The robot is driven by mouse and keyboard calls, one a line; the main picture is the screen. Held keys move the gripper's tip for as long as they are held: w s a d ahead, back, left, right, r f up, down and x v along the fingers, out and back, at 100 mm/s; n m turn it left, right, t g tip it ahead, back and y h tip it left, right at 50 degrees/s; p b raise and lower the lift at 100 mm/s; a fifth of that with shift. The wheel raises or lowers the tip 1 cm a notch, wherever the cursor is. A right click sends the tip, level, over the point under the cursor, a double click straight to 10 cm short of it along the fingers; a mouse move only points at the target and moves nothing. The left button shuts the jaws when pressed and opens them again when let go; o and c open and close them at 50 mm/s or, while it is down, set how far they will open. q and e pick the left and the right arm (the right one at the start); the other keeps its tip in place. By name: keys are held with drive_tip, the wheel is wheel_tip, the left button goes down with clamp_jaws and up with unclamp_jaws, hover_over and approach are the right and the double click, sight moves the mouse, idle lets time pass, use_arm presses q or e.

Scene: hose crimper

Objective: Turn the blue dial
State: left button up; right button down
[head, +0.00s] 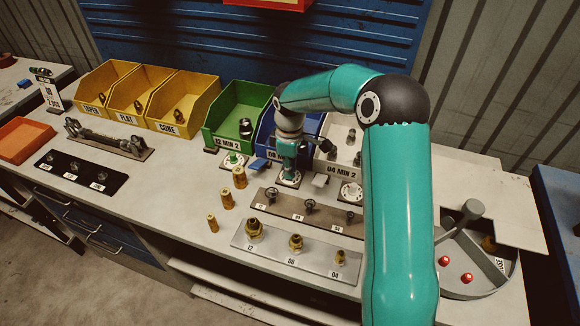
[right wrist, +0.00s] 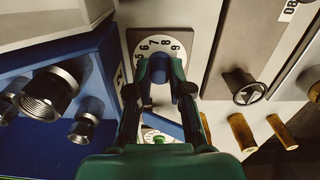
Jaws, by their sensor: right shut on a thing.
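The blue dial (right wrist: 160,92) shows in the right wrist view between my fingers. Behind it is a white numbered face (right wrist: 162,47) reading about 5 to 9. My right gripper (right wrist: 160,72) is shut on the dial, one finger on each side. In the head view my right gripper (head: 289,163) points down at the dial plate (head: 289,181) in front of the blue bin (head: 266,138). The gripper hides the dial there. My left gripper is not in view.
A green bin (head: 235,108) and its green dial (head: 234,160) stand left of the gripper, a white bin (head: 343,166) and dial (head: 350,193) right. Brass pieces (head: 239,177), a fitting tray (head: 270,247) and a plate with small handwheels (head: 333,218) lie in front.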

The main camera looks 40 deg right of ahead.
drive_tip(key=shift+d, duration=0.1)
drive_tip(key=c, duration=1.1)
unclamp_jaws()
wheel_tip(320, 180, up, 12)
